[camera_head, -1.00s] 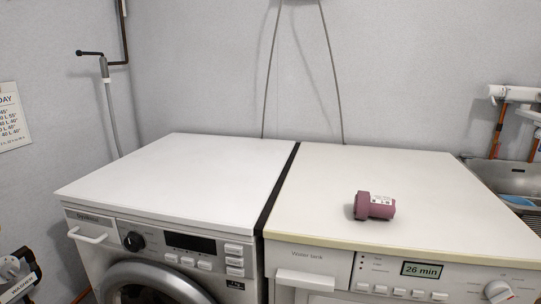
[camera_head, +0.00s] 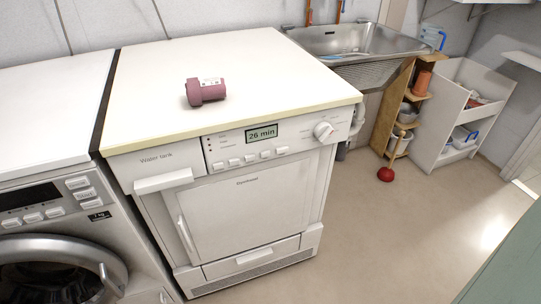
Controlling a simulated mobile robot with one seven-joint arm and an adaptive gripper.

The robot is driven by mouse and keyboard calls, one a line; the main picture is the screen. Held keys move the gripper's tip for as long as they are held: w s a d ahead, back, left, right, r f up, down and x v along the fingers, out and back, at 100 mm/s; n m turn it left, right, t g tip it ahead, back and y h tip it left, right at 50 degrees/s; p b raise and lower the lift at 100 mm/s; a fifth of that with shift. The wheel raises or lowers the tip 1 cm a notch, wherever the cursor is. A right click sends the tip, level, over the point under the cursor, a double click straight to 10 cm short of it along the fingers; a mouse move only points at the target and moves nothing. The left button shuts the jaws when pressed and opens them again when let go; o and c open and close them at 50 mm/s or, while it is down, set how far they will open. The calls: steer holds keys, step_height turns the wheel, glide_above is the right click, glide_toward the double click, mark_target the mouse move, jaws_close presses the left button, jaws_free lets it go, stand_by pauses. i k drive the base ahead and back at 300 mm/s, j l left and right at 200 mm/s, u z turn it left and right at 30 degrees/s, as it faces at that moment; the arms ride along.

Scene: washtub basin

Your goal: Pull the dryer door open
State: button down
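The dryer (camera_head: 240,150) is the white machine in the middle of the head view. Its front carries a "Water tank" drawer at upper left, a dial at upper right and a display reading 26 min. The dryer door (camera_head: 250,215) is the square white panel below the controls and looks shut. A slim white vertical handle (camera_head: 186,236) is on the door's left side. My gripper is not in view.
A washing machine (camera_head: 20,120) with a round door stands close against the dryer's left. A pink bottle (camera_head: 206,92) lies on the dryer top. The floor (camera_head: 370,230) before the dryer is clear.

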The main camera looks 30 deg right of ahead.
mark_target(215, 218)
steer(key=k+l+u, duration=0.2)
steer(key=l, duration=1.55)
steer(key=i+l, duration=0.05)
steer(key=i, duration=0.1)
